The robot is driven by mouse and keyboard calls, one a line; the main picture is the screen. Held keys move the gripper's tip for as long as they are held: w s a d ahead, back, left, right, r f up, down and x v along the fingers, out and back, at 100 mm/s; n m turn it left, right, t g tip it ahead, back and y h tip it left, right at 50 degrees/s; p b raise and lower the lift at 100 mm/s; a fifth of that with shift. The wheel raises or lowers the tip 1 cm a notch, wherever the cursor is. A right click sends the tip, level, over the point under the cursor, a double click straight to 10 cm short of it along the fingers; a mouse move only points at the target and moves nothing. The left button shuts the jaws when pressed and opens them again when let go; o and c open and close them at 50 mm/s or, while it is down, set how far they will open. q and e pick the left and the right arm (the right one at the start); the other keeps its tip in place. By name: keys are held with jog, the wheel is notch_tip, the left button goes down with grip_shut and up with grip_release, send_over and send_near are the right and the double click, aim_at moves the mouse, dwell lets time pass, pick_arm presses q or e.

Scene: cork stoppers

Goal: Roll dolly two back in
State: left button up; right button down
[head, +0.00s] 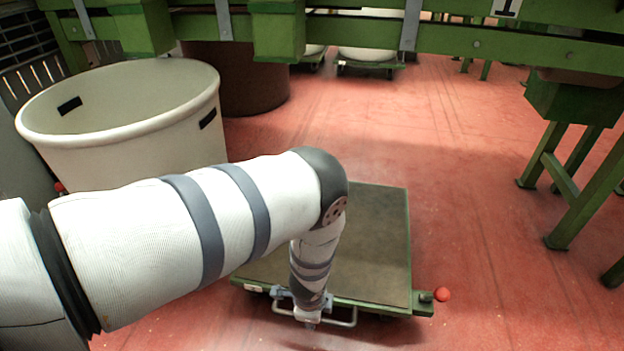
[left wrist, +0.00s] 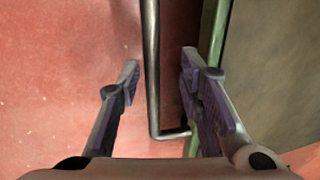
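A low dolly (head: 375,240) with a brown deck and green frame stands on the red floor in front of me. Its deck also shows at the right of the left wrist view (left wrist: 275,70). A metal bar handle (head: 341,323) sticks out from its near edge. My left gripper (head: 308,318) points down at the handle. In the left wrist view its fingers (left wrist: 160,90) are open, with the handle bar (left wrist: 151,65) between them and visible gaps on both sides. No number is readable on the dolly. My right gripper is not in view.
A large cream tub (head: 130,145) stands at the left. Green beams (head: 460,40) cross the back, with tubs on dollies (head: 370,65) beyond. Green legs (head: 590,190) stand at right. Floor right of the dolly is clear.

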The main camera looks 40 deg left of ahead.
pick_arm(q)
jog(key=v, duration=1.2)
